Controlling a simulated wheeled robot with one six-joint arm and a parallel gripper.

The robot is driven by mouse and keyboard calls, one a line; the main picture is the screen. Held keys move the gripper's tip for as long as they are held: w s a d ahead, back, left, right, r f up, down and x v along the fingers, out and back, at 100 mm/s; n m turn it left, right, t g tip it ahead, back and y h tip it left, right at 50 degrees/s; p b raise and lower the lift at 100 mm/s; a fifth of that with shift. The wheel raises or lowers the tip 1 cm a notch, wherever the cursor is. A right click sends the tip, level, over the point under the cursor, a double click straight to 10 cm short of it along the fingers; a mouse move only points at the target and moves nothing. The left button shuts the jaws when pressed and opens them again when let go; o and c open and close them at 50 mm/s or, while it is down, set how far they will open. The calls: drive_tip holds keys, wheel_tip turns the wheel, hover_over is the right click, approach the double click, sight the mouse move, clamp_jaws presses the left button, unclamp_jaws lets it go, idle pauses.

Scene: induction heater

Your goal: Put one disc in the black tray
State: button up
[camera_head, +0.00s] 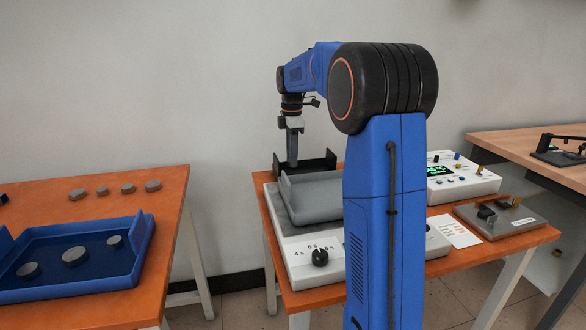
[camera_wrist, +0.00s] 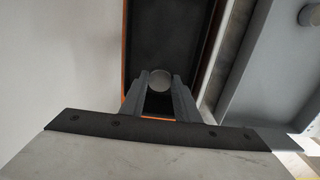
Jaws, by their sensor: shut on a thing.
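My gripper (camera_head: 292,160) points straight down at the black tray (camera_head: 322,163), which stands at the back of the middle table. In the wrist view, my gripper (camera_wrist: 160,88) is shut on a grey disc (camera_wrist: 160,79), held between its fingertips. The black tray's dark floor (camera_wrist: 168,35) lies beneath and around the disc in that view. In the head view the held disc is hidden. I cannot tell whether it touches the tray floor.
A grey tray (camera_head: 312,196) stands on the white heater unit (camera_head: 290,247), right beside the black tray. A blue tray (camera_head: 75,275) with several discs (camera_head: 75,256) is on the left table. A white control box (camera_head: 460,180) stands at the right.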

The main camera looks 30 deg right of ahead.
drive_tip(key=shift+f, duration=2.15)
drive_tip(key=shift+f, duration=0.15)
drive_tip(key=o, duration=1.1)
wheel_tip(320, 180, up, 12)
drive_tip(key=shift+f, duration=0.25)
drive_tip(key=shift+r, duration=0.45)
